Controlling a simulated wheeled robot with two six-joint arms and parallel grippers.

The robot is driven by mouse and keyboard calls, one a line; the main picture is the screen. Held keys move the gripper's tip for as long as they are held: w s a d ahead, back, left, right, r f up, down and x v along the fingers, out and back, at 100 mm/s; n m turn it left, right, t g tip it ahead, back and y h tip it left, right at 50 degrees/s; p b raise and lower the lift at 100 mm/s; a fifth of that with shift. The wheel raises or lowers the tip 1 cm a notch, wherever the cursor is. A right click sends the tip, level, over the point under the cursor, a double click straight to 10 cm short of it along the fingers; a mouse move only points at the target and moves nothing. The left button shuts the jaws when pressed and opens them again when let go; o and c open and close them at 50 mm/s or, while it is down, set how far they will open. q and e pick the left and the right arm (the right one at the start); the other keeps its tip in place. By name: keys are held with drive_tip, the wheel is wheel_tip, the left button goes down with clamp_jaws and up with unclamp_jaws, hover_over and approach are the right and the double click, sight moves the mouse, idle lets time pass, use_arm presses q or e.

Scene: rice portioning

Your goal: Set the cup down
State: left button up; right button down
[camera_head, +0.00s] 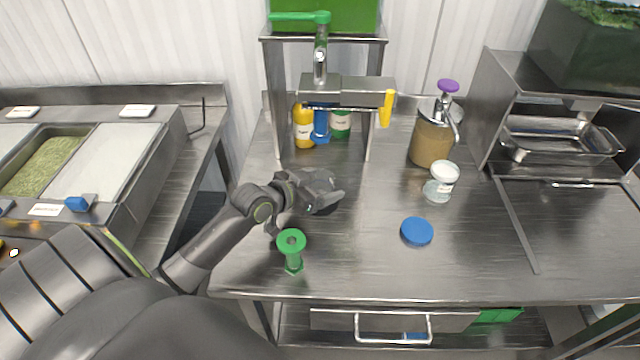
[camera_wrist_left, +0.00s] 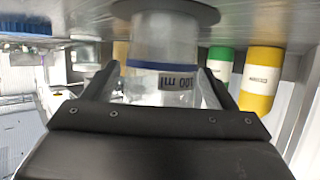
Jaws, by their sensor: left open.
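In the left wrist view, which is upside down, the cup (camera_wrist_left: 162,88) shows in line between my open fingers (camera_wrist_left: 158,75), with a blue band and a "100 ml" label. Its lower part there looks whitish. My right gripper is not in view.
A blue round lid (camera_head: 417,232) lies in front of the cup. A brown dispenser (camera_head: 432,142) with a purple knob stands behind it. A green tool (camera_head: 291,250) stands near the table's front edge. Bottles, including a yellow one (camera_head: 303,127), stand under the rack. The right front table is clear.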

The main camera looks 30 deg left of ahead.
use_arm(q)
drive_tip(key=shift+r, duration=0.15)
drive_tip(key=v, duration=1.2)
drive_tip(key=shift+p, duration=0.4)
